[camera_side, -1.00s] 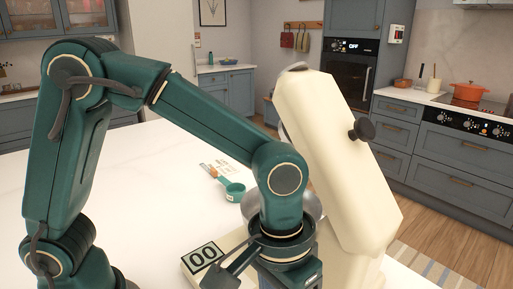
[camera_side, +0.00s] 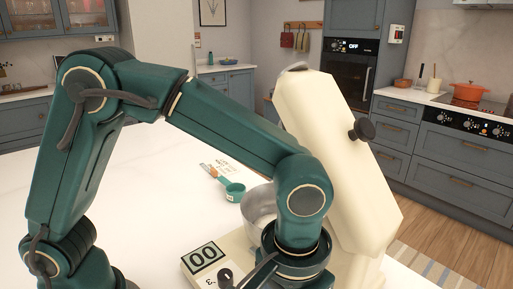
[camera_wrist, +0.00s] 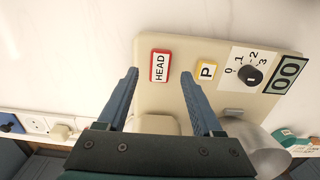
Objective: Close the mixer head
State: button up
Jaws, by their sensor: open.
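The cream mixer head (camera_side: 335,165) is tilted up steeply in the side view, with a dark round knob (camera_side: 362,129) on its side. The metal bowl (camera_side: 258,203) is partly hidden behind my arm; it also shows in the wrist view (camera_wrist: 262,150). In the wrist view the mixer base (camera_wrist: 205,105) carries a red-framed HEAD label (camera_wrist: 160,66), a yellow-framed P label (camera_wrist: 207,71), a dial (camera_wrist: 250,75) and a 00 display (camera_wrist: 286,74). My gripper (camera_wrist: 160,73) is open and empty, its fingertips on either side of the HEAD label in the picture. Contact cannot be told.
A teal measuring cup (camera_side: 234,190) lies on the white counter (camera_side: 150,190) behind the bowl. The counter to the left of the mixer is mostly clear. In the wrist view, a wall socket plate (camera_wrist: 38,125) shows at the left.

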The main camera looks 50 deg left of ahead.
jog(key=shift+f, duration=1.4)
grip_shut()
dwell(0.4)
